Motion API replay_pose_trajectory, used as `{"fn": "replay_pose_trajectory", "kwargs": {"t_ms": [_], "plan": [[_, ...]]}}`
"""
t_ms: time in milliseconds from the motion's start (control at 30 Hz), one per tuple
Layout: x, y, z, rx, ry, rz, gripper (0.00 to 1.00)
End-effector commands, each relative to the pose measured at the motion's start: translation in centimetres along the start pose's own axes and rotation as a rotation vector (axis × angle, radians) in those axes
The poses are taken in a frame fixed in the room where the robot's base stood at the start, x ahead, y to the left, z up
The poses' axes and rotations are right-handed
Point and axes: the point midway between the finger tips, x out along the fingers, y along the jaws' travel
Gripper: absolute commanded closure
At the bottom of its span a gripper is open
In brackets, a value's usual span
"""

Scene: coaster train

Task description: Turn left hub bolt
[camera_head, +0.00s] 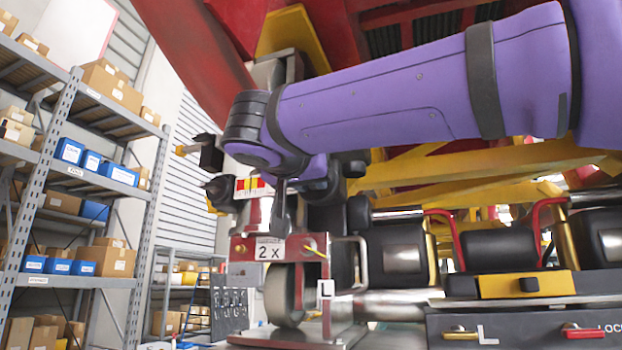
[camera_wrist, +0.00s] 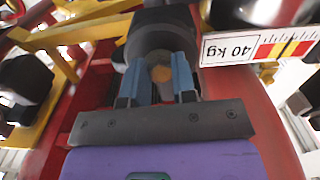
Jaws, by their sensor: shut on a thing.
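In the wrist view, my gripper (camera_wrist: 158,70) has its two blue fingers closed in on a dark rounded part (camera_wrist: 160,38). A dull orange-brown round spot (camera_wrist: 161,74) shows between the fingers; I cannot tell whether it is a bolt head. In the head view, the small wheel (camera_head: 284,296) sits in a red and grey bracket (camera_head: 296,247) with a "2 x" label and an "L" tag. A dark, narrow piece (camera_head: 282,208) hangs above the bracket, below my purple wrist. My fingertips are not clear in the head view, and I cannot single out the left hub bolt.
A "40 kg" gauge plate (camera_wrist: 258,48) with red and yellow bands lies close right of the fingers. Yellow beams (camera_head: 470,168), a silver shaft (camera_head: 395,301) and a dark panel (camera_head: 535,325) with levers crowd the right. Shelves (camera_head: 75,170) stand left.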

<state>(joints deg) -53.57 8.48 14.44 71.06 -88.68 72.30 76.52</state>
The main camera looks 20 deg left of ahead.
Motion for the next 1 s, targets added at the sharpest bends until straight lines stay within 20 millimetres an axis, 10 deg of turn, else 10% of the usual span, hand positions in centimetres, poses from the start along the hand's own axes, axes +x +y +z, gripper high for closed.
{"fn": "replay_pose_trajectory", "kwargs": {"t_ms": [600, 633, 700, 1000], "plan": [[-0.09, -0.16, 0.18, 0.038, -0.003, -0.002, 0.98], [-0.09, -0.16, 0.18, 0.037, -0.003, -0.002, 0.68], [-0.08, -0.14, 0.15, 0.037, -0.003, -0.002, 0.52], [-0.11, -0.07, 0.04, 0.039, -0.001, -0.001, 0.49]]}}
